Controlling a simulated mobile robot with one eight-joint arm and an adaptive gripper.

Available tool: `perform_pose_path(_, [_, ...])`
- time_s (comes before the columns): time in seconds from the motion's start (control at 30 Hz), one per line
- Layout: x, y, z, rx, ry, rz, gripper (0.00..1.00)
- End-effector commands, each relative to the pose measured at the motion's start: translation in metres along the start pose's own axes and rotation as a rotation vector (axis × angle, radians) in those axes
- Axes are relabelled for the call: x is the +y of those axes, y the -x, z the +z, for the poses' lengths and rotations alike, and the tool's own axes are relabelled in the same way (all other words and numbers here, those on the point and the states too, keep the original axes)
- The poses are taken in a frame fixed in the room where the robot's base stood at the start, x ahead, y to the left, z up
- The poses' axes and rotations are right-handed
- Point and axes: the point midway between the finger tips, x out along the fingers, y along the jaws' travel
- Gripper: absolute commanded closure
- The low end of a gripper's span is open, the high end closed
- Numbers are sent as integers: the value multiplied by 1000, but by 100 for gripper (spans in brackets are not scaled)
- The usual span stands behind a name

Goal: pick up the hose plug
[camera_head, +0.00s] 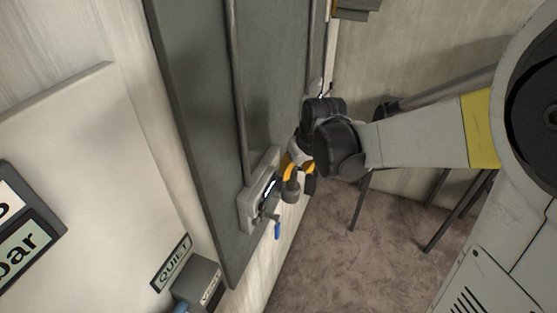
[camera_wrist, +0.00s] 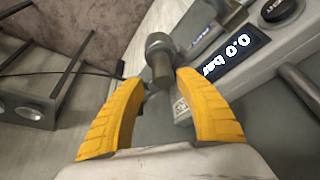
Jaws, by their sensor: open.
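The hose plug appears to be the grey, dark-ended cylinder (camera_wrist: 160,62) in the wrist view, beside a panel device (camera_wrist: 250,62) with a lit "0.0 bar" display. In the head view, a dark cylinder (camera_head: 290,190) at the device (camera_head: 247,208) seems to be the same plug. My gripper (camera_wrist: 157,82) has its two yellow fingers spread, with the plug's near end between or just beyond the tips. No contact with either finger is clear. In the head view my gripper (camera_head: 288,166) is at the device, partly hidden by my wrist.
The device is mounted on a tall dark green panel (camera_head: 195,100). Carpeted floor (camera_head: 320,260) is open below.

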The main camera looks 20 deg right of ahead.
Motion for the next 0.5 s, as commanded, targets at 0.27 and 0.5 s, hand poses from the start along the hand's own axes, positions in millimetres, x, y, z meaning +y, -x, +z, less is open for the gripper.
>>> perform_pose_path(0.27, [-3, -42, 2, 0, 0, 0, 59])
perform_pose_path(0.5, [-3, -50, 2, 0, 0, 0, 59])
